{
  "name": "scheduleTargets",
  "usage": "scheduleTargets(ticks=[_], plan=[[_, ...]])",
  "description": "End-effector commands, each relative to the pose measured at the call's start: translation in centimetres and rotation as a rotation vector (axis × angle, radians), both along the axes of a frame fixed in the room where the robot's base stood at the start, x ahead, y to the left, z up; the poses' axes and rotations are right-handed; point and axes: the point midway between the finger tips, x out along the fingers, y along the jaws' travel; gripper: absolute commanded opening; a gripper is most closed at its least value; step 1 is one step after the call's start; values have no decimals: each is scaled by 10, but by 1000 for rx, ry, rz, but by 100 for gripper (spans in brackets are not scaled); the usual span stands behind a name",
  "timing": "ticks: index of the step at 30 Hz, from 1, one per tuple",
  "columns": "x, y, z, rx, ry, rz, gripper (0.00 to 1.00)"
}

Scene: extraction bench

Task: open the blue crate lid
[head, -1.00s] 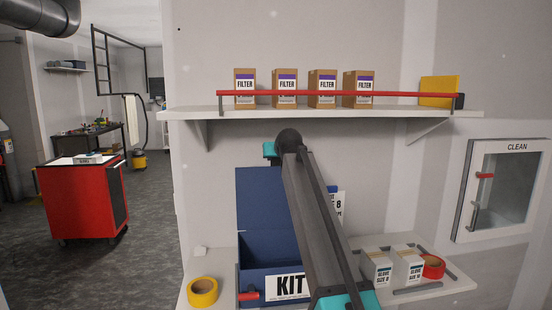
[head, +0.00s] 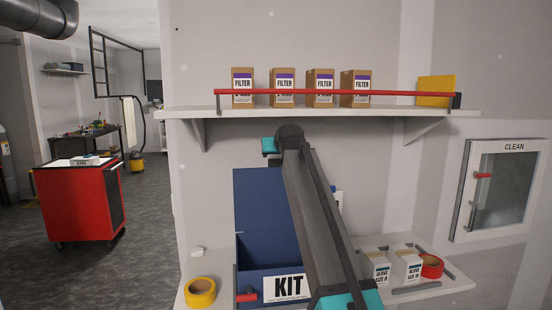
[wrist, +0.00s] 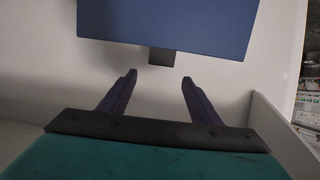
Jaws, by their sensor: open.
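The blue crate (head: 245,284) with a KIT label stands on the lower shelf. Its blue lid (head: 258,200) is raised and stands up at the back; my arm hides its right part. In the wrist view the lid (wrist: 175,22) is a blue panel with a dark tab (wrist: 162,57) on its near edge. My gripper (wrist: 158,78) is open and empty. Its two fingertips point at the tab, one to each side of its line and a little short of it. My gripper's fingers are hidden in the head view.
Filter boxes (head: 282,87) stand on the upper shelf (head: 200,113) above, behind a red rail (head: 335,93). Yellow tape (head: 201,291) lies left of the crate. Glove boxes (head: 405,264) and red tape (head: 432,266) are to the right.

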Motion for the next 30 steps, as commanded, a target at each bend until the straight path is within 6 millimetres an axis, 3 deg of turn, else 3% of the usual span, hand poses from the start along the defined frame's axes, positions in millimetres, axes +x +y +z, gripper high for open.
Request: scheduleTargets(ticks=[6, 15, 21, 30], plan=[[-35, -2, 13, 0, -2, 1, 58], [-73, -4, 31, 0, -3, 1, 58], [-84, -5, 37, 0, -2, 1, 58], [-86, -5, 39, 0, -1, 1, 58]])
